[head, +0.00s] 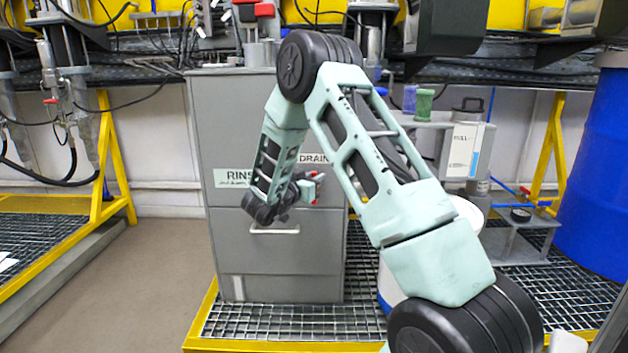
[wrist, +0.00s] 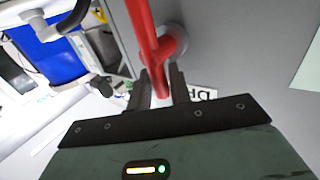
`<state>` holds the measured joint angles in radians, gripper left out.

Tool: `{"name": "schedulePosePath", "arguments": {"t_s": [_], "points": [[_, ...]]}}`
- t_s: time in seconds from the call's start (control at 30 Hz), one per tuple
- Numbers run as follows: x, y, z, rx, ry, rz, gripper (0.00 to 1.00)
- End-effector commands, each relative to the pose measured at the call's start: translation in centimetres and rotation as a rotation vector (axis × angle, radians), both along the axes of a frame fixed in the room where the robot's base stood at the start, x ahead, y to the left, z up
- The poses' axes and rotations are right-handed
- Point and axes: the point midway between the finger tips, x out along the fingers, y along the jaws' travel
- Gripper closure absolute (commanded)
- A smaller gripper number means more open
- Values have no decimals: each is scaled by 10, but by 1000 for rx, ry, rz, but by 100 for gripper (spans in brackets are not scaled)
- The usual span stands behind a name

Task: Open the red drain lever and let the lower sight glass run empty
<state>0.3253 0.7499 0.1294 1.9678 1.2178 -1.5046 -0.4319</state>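The red drain lever (wrist: 146,32) shows large in the wrist view, with its round red hub (wrist: 173,42) on the grey cabinet face. In the head view a small part of the lever (head: 317,178) shows below the DRAIN label (head: 315,158). My gripper (wrist: 161,84) has its two dark fingers on either side of the lever, with little gap, and appears shut on it. In the head view my gripper (head: 307,188) is partly hidden by my wrist. A canister marked FULL (head: 461,150) has a pale blue window (head: 475,165); I cannot tell whether this is the lower sight glass.
The grey cabinet (head: 290,255) stands on a grating (head: 270,328) with a yellow edge. It bears a RINSE label (head: 236,178) and a handle (head: 274,230). A blue drum (head: 600,170) stands at right. Floor (head: 150,270) to the left is clear.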

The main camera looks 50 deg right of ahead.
Motion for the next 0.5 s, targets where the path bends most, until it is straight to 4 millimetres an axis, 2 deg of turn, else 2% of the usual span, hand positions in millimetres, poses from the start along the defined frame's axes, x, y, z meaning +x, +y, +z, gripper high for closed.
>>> {"name": "schedulePosePath", "arguments": {"t_s": [0.13, 0.17, 0.2, 0.23, 0.5], "points": [[0, 0, 0, 0, 0, 0, 80], [0, 0, 0, 0, 0, 0, 83], [0, 0, 0, 0, 0, 0, 94], [0, 0, 0, 0, 0, 0, 100], [0, 0, 1, 7, -7, 0, 100]]}}
